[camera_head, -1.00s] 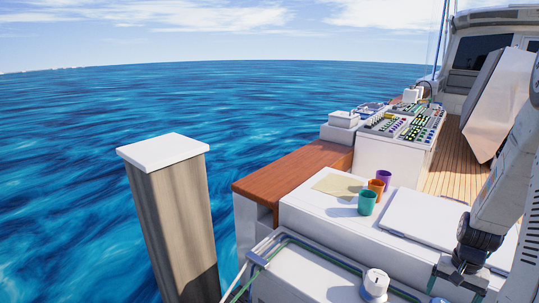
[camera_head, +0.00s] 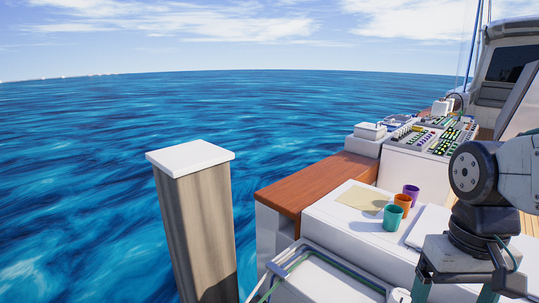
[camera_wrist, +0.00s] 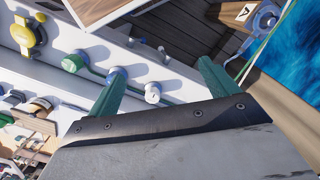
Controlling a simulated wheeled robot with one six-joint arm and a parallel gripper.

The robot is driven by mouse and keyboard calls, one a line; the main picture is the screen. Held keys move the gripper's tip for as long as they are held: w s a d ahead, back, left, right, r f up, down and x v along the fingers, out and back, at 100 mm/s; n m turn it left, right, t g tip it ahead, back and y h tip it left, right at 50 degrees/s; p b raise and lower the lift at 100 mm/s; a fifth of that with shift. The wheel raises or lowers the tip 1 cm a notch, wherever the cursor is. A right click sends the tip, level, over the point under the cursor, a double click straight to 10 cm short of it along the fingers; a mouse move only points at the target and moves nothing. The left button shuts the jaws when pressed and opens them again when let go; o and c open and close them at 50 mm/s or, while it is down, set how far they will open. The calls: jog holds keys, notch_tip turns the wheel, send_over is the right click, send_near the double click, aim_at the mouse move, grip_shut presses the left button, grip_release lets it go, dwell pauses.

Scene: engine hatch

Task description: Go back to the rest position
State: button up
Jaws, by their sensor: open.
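My gripper (camera_head: 455,294) hangs at the lower right of the head view, its green fingers spread and pointing down past the frame's bottom edge. In the wrist view the two green fingers (camera_wrist: 160,72) stand wide apart with nothing between them held. Below them there is a white ledge with a white knob (camera_wrist: 152,91), a blue knob (camera_wrist: 117,76) and a green-capped knob (camera_wrist: 75,63). The fingers appear apart from these knobs, though the exact height is hard to tell. The hatch lid is mostly hidden behind my arm in the head view.
A teal cup (camera_head: 393,218), an orange cup (camera_head: 403,201) and a purple cup (camera_head: 411,191) stand on the white box beside a tan sheet (camera_head: 364,198). A control panel (camera_head: 447,137) lies behind. A capped wooden post (camera_head: 197,230) stands left, over open water.

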jog(key=a+r, duration=0.1)
jog(key=s+a+r+n+t, duration=0.1)
jog(key=a+r+n+t, duration=0.1)
jog(key=shift+s+a, duration=0.2)
jog(key=shift+s, duration=0.05)
dwell(0.8)
